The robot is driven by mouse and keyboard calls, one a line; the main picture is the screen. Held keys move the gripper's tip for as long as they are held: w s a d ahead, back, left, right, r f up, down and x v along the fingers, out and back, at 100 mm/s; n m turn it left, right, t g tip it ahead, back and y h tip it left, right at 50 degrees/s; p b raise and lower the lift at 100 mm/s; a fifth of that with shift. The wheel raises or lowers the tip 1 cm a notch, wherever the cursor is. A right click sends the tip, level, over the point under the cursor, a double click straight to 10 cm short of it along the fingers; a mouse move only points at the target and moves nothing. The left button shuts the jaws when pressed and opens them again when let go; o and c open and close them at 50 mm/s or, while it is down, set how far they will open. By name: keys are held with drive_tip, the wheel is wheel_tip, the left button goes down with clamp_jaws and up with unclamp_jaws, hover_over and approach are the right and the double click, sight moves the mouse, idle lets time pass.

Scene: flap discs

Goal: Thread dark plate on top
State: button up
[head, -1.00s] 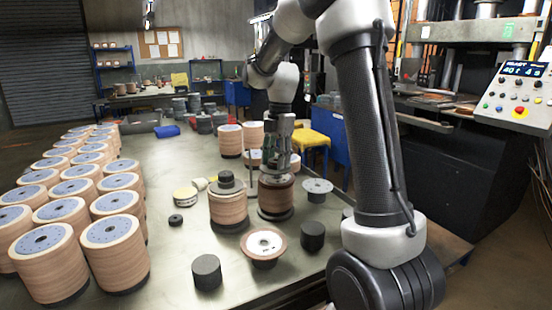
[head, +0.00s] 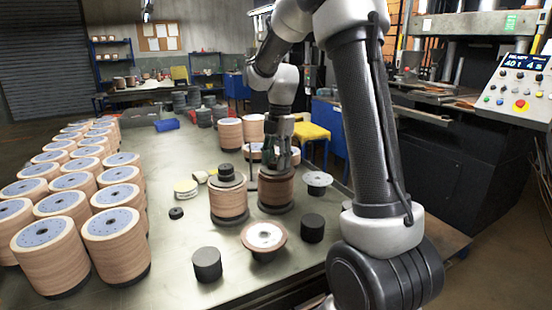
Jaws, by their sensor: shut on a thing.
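My gripper (head: 280,160) points down over a brown stack of flap discs (head: 276,191) on a dark base, right of the table's middle. Its jaws are shut at the top of this stack. The held piece is small and dark and mostly hidden by the fingers; it seems to be the dark plate, but I cannot tell whether it is threaded. A second brown stack (head: 228,203) stands just left of it, upright on a dark base, with dark round pieces (head: 226,173) on top.
Many blue-topped disc stacks (head: 115,230) fill the table's left side. Dark cylinders (head: 207,264) and a brown disc on a stand (head: 264,236) are in front. A grey flanged piece (head: 318,181) is to the right. Bare table (head: 175,255) lies front left.

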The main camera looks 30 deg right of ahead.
drive_tip(key=o, duration=1.4)
drive_tip(key=r, duration=0.4)
drive_tip(key=d+r, duration=0.1)
drive_tip(key=r, duration=0.7)
drive_tip(key=shift+w+d, duration=0.15)
drive_tip(key=shift+w, duration=0.15)
